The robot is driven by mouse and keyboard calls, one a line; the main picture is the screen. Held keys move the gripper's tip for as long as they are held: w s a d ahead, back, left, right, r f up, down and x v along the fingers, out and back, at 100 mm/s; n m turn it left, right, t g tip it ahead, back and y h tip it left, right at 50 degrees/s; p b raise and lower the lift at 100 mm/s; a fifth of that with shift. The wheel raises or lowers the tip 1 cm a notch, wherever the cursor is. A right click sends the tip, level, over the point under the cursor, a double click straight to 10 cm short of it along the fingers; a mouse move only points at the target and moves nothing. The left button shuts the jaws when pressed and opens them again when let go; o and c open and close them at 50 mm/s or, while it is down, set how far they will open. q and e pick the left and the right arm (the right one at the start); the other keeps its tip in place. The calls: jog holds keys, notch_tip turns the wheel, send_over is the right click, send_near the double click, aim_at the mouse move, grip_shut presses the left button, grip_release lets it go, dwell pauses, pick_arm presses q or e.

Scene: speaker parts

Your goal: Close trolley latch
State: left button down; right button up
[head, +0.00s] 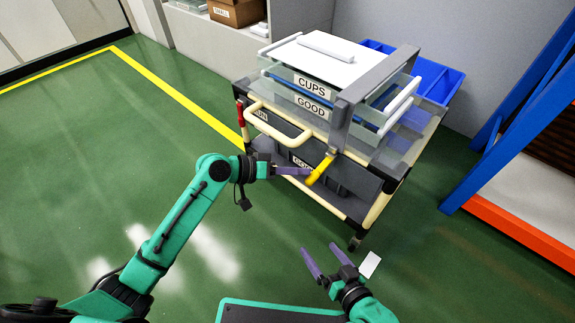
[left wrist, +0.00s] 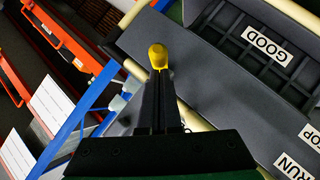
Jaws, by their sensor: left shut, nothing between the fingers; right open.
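The trolley (head: 372,215) stands at the upper right of the head view, with cream tube frame and grey shelves. A yellow latch handle (head: 320,170) hangs tilted at its front corner, below a grey upright bar. My left gripper (head: 309,172) is shut and empty, its purple fingertips at the yellow handle; I cannot tell whether they touch. In the left wrist view the yellow handle's rounded end (left wrist: 158,57) shows just beyond the shut fingers (left wrist: 160,75). My right gripper (head: 322,262) is open and empty, low in the head view, apart from the trolley.
A blue and orange rack (head: 500,130) stands at the right. The green floor at the left is free.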

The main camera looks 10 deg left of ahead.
pick_arm(q)
jog(key=shift+f, duration=0.15)
pick_arm(e)
jog(key=shift+f, duration=0.2)
dwell(0.3)
pick_arm(q)
jog(key=shift+b, duration=0.65)
jog(key=shift+f, duration=0.1)
pick_arm(e)
jog(key=shift+s+f, duration=0.45)
jog(key=shift+f, duration=0.3)
pick_arm(q)
jog(key=shift+t+h+b, duration=0.3)
jog(key=shift+b, duration=0.05)
pick_arm(e)
jog(key=shift+f, duration=0.15)
pick_arm(q)
jog(key=shift+f, duration=0.1)
pick_arm(e)
jog(key=shift+s+f+t, duration=0.2)
jog(key=shift+f+t, duration=0.1)
jog(key=shift+f, duration=0.05)
pick_arm(q)
jog(key=shift+b, duration=0.45)
pick_arm(e)
jog(key=shift+s+f, duration=0.2)
jog(key=shift+f, duration=0.2)
